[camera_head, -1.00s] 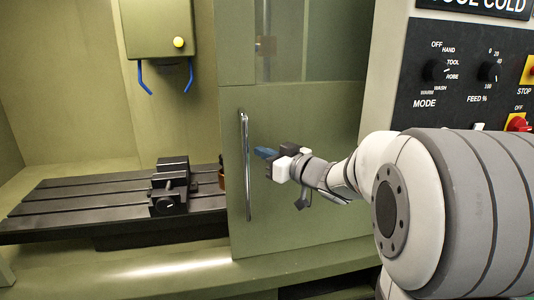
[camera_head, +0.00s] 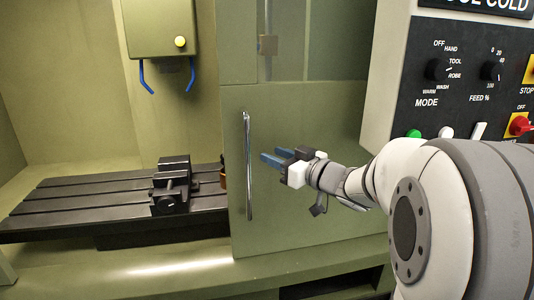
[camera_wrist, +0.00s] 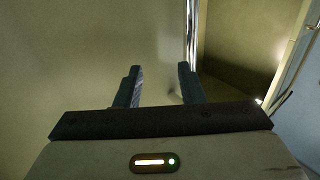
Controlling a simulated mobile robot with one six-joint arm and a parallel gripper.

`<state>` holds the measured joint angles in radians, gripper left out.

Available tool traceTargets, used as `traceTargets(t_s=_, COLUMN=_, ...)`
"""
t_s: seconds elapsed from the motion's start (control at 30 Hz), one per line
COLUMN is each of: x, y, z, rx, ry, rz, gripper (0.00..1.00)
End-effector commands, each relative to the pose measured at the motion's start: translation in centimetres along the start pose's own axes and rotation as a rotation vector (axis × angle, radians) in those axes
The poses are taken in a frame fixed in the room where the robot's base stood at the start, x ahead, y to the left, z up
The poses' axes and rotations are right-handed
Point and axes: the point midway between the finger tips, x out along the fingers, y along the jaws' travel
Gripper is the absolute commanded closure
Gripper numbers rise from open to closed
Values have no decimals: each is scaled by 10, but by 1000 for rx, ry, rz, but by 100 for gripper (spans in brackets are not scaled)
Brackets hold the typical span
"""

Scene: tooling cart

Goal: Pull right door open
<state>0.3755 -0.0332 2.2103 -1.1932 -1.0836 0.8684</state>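The right door (camera_head: 300,190) is a green panel with a window at its top, and the machine's left side stands open beside it. Its long upright metal handle (camera_head: 248,165) runs along the door's left edge. My gripper (camera_head: 268,158) is in front of the door, just right of the handle and apart from it. Its two blue fingers are spread with nothing between them. In the wrist view the open fingers (camera_wrist: 158,85) point toward the door face, and the shiny handle (camera_wrist: 192,40) stands upright by the right finger.
A black vise (camera_head: 172,185) sits on the slotted table (camera_head: 110,190) inside the machine at left. A spindle head (camera_head: 158,28) with blue hoses hangs above. A control panel (camera_head: 460,85) with knobs and buttons stands close to my arm at right.

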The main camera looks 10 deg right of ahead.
Motion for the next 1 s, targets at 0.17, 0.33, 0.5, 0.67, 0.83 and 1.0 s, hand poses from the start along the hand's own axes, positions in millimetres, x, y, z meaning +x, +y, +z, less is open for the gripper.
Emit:
traceTargets(t_s=0.17, x=-28, y=1, z=0, rx=0, ry=0, rz=4, gripper=65)
traceTargets(t_s=0.33, x=-40, y=0, z=0, rx=0, ry=-1, rz=2, gripper=65)
traceTargets(t_s=0.5, x=-41, y=0, z=0, rx=1, ry=-1, rz=0, gripper=65)
traceTargets(t_s=0.67, x=-40, y=0, z=0, rx=0, ry=-2, rz=2, gripper=66)
traceTargets(t_s=0.83, x=-37, y=8, z=1, rx=-27, ry=-21, rz=105, gripper=66)
traceTargets(t_s=1.0, x=-42, y=30, z=11, rx=-59, ry=-118, rz=366, gripper=66)
